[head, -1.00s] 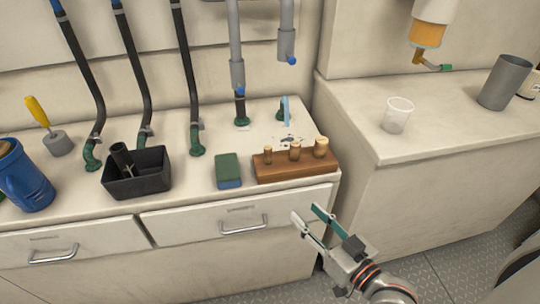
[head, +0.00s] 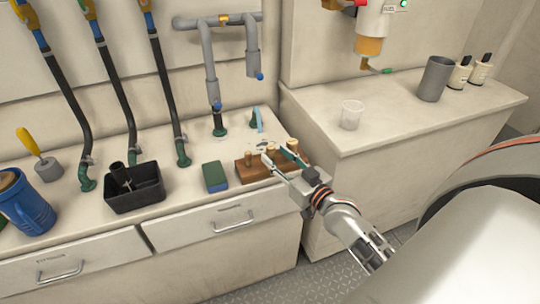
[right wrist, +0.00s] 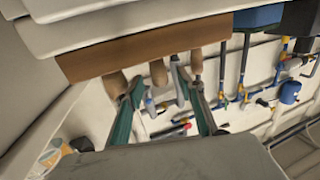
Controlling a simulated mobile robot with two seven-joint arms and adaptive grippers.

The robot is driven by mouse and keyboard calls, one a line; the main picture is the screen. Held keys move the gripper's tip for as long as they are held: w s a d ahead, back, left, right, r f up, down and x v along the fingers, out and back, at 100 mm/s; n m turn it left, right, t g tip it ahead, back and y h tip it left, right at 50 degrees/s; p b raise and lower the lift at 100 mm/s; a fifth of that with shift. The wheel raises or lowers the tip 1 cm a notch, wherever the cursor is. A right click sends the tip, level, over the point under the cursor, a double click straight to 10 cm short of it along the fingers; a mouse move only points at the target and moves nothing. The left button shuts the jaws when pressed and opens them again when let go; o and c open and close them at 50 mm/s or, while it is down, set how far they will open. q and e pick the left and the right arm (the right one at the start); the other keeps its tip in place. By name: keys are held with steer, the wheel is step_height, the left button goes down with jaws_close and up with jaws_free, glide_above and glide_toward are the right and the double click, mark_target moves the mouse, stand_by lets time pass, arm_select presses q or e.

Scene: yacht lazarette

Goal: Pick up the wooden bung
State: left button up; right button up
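A brown wooden block (head: 243,172) on the left counter holds three upright wooden bungs of different sizes in a row. The small bung (head: 248,156) is at its left end; the middle bung stands between it and the largest bung at the right. My right gripper (head: 276,156) is open over the block and partly hides the bungs. The right wrist view shows the block (right wrist: 145,52) upside down, with the largest bung (right wrist: 115,83), the middle bung (right wrist: 158,73) and the small bung (right wrist: 197,62). The middle bung appears between the open fingers (right wrist: 160,88). My left gripper is out of view.
A green and blue sponge (head: 215,177) lies left of the block, and a black tray (head: 135,197) is further left. Pipes (head: 213,85) rise behind the block. A clear cup (head: 351,115) and a grey cup (head: 436,79) stand on the right, higher counter (head: 400,125).

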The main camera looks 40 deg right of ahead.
mark_target(273, 153)
steer(key=shift+w+f, duration=0.1)
steer(key=shift+w, duration=1.75)
steer(key=c, duration=0.9)
